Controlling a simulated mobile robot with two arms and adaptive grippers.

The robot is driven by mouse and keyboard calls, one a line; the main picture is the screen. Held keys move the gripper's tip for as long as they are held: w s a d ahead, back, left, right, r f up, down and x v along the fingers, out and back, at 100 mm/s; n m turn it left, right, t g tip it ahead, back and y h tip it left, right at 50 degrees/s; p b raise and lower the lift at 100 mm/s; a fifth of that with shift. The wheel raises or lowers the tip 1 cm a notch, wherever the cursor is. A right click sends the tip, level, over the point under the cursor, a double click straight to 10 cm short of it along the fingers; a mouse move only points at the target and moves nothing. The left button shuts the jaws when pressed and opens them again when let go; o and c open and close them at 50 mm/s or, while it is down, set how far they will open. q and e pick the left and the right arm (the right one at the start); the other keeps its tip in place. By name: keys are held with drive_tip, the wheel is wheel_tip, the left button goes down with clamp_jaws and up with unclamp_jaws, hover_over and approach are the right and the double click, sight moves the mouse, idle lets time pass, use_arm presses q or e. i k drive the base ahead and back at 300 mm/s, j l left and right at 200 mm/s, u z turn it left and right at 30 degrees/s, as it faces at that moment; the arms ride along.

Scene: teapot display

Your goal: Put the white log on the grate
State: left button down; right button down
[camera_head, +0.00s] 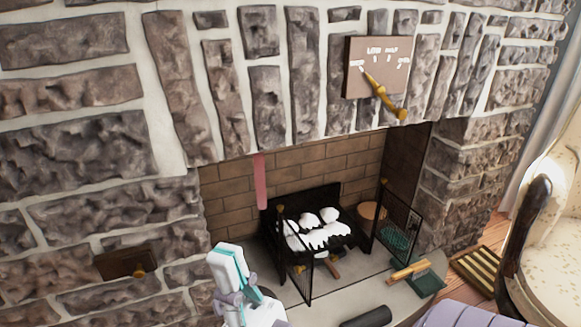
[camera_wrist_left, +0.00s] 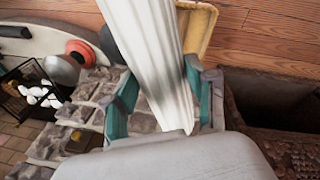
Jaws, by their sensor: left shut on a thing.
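A long white ribbed log (camera_wrist_left: 150,40) fills the middle of the left wrist view. It stands between the teal fingers of my left gripper (camera_wrist_left: 160,88), which is shut on it. The black grate (camera_head: 302,199) sits in the fireplace in the head view, with white lumpy pieces (camera_head: 320,235) on it. It also shows small at the left of the left wrist view (camera_wrist_left: 22,72), apart from the held log.
Black mesh screens (camera_head: 400,225) stand open at the grate's sides. A pink strip (camera_head: 260,182) hangs at the opening's top. An armchair (camera_head: 555,230) stands at right.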

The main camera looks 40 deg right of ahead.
sight(307, 231)
drive_tip(key=k+z, duration=0.1)
drive_tip(key=z, duration=0.3)
drive_tip(key=k+z, duration=0.1)
drive_tip(key=z, duration=0.35)
drive_tip(key=l+z, duration=0.1)
drive_tip(key=z, duration=0.3)
drive_tip(key=i+l+z, duration=0.1)
drive_tip(key=l+z, duration=0.35)
drive_tip(key=i+l+z, duration=0.15)
drive_tip(key=l+z, duration=0.25)
drive_tip(key=i+l+z, duration=0.2)
drive_tip(key=z, duration=0.25)
drive_tip(key=i+j, duration=0.1)
drive_tip(key=i, duration=0.15)
drive_tip(key=i+j, duration=0.15)
drive_tip(key=j, duration=0.25)
drive_tip(key=i+j, duration=0.15)
drive_tip(key=j, duration=0.25)
drive_tip(key=k+u, duration=0.05)
